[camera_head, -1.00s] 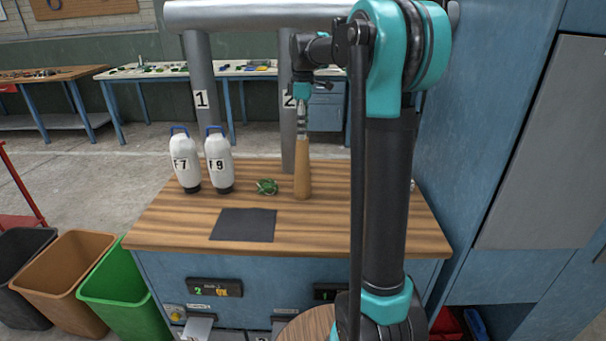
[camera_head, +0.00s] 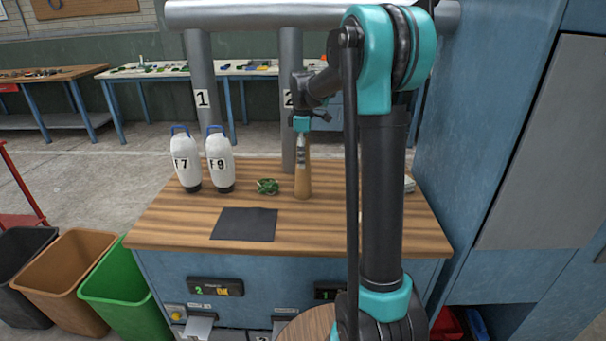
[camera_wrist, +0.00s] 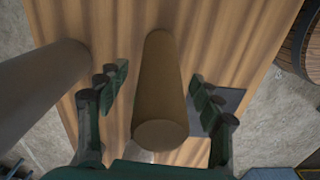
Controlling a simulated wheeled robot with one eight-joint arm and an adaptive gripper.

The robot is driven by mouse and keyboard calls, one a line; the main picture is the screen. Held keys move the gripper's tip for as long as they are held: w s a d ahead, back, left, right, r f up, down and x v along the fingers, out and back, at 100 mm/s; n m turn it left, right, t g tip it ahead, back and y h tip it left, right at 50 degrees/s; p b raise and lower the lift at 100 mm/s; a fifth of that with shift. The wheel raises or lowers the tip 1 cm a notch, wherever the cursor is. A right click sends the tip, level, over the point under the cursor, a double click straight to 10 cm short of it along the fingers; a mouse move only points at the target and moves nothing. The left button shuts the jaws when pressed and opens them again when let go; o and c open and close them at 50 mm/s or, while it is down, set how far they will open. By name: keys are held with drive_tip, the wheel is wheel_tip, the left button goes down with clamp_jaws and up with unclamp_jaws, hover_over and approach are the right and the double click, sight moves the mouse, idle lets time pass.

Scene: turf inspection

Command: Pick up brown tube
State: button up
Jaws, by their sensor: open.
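The brown tube (camera_head: 303,182) stands upright on the wooden worktop, to the right of the green tangle and in front of the pipe marked 2. In the wrist view the brown tube (camera_wrist: 160,90) lies between the two fingers of my gripper (camera_wrist: 158,97), with a gap on each side. My gripper (camera_head: 302,140) is open, pointing down, at the upper part of the tube. In the head view the fingers are small and hard to make out.
Two white bottles (camera_head: 186,160), (camera_head: 220,160) and a green tangle (camera_head: 268,187) stand left of the tube. A dark mat (camera_head: 244,224) lies in front on the worktop (camera_head: 170,222). A grey pipe (camera_head: 288,100) rises close behind. Bins (camera_head: 125,290) stand at left.

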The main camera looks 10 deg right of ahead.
drive_tip(key=c, duration=1.2)
drive_tip(key=shift+r, duration=0.15)
